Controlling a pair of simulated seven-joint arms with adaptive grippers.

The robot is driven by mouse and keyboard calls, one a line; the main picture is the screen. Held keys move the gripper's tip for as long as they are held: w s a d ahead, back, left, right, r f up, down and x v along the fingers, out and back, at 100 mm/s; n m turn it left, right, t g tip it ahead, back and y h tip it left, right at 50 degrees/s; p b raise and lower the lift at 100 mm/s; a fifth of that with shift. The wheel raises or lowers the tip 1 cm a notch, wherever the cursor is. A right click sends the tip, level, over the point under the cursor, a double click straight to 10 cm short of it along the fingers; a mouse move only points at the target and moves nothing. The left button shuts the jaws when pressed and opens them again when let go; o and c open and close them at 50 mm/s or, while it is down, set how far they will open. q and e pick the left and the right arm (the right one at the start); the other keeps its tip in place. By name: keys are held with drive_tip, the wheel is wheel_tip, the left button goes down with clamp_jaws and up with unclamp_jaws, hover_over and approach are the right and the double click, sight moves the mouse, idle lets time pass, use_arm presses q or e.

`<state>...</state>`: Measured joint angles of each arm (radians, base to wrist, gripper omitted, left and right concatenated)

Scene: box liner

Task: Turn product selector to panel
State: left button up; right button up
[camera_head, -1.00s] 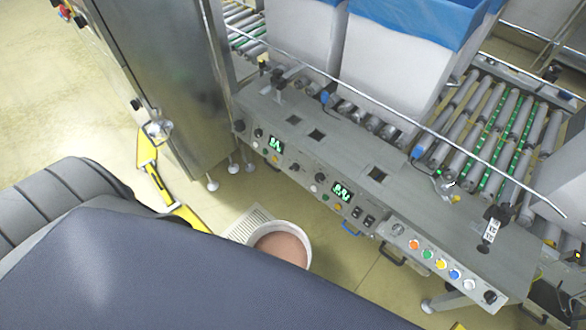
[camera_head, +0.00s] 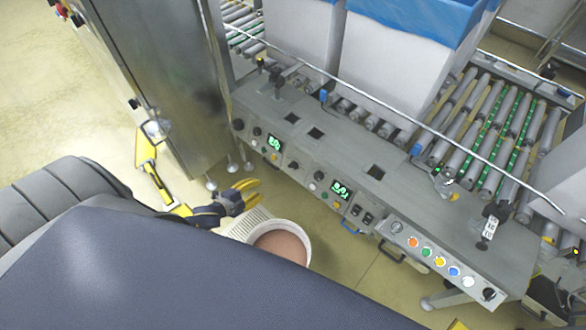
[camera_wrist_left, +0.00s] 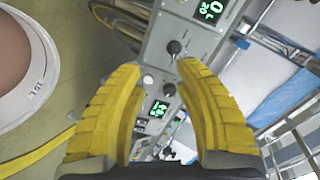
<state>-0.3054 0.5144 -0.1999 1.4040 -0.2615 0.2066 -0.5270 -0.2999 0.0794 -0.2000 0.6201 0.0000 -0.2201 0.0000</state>
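The grey control panel (camera_head: 345,152) runs diagonally across the head view, with several black knobs on its front face. One black knob (camera_head: 294,165) sits between the two green displays; I cannot read which knob is the product selector. My left gripper (camera_head: 257,190) has yellow fingers, spread apart and empty, in front of and below the panel's left half, apart from it. In the left wrist view, a black knob (camera_wrist_left: 173,47) shows between the open fingers (camera_wrist_left: 160,68), with another knob (camera_wrist_left: 169,89) below it. My right gripper is not in view.
A white bucket (camera_head: 305,240) with brownish contents stands on the floor close to my left gripper. Green displays (camera_head: 274,142) and coloured buttons (camera_head: 440,262) line the panel. Roller conveyors (camera_head: 500,110) and a blue-lined box (camera_head: 390,70) lie behind it. A metal cabinet (camera_head: 165,70) is at left.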

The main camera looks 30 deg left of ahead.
use_arm(q)
wheel_tip(320, 180, up, 2)
drive_tip(key=d+r+m+h, duration=0.1)
drive_tip(key=d, duration=0.1)
drive_tip(key=m, duration=0.1)
approach(293, 168)
drive_tip(key=shift+t, duration=0.4)
drive_tip(key=x, duration=0.6)
drive_tip(key=f+x, duration=0.1)
drive_tip(key=x, duration=0.3)
drive_tip(key=shift+s, duration=0.1)
drive_tip(key=shift+c, duration=0.2)
clamp_jaws()
drive_tip(key=shift+r, duration=0.1)
